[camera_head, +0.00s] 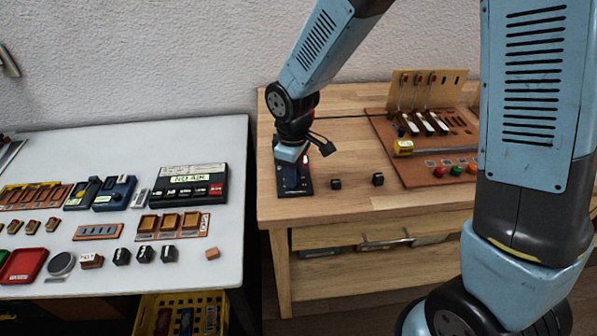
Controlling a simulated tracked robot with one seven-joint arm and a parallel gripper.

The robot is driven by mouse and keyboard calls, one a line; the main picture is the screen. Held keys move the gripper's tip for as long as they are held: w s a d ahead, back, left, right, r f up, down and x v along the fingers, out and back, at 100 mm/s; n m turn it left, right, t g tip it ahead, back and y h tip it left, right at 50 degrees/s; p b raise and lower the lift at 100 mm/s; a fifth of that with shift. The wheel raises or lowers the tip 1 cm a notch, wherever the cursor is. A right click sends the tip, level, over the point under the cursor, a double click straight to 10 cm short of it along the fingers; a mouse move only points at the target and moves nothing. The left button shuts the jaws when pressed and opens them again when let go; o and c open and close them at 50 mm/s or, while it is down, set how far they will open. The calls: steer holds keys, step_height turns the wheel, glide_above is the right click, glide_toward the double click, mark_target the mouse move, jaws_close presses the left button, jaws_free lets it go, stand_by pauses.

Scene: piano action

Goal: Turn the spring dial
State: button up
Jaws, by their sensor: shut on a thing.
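My gripper (291,178) points down at the left end of the wooden bench. It is shut on the spring dial, which sits on a small dark base plate (307,187) there. The gripper and wrist cover most of the dial, so its face and how far it is turned are hidden.
Two small black cubes (378,179) lie right of the dial on the wooden bench (350,207). A piano action model (425,122) on a brown board stands further right. A white table (150,262) with several parts is at left, beyond a gap.

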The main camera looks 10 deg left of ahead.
steer(key=shift+w, duration=0.15)
steer(key=shift+c, duration=1.4)
steer(key=shift+w+r+m, duration=0.1)
steer(key=shift+m, duration=1.2)
steer(key=o, duration=0.8)
steer(key=shift+w, duration=0.1)
steer(key=shift+c, duration=0.2)
steer(key=o, duration=0.3)
steer(key=shift+s, duration=0.2)
step_height(320, 180, up, 14)
steer(key=shift+f, duration=0.2)
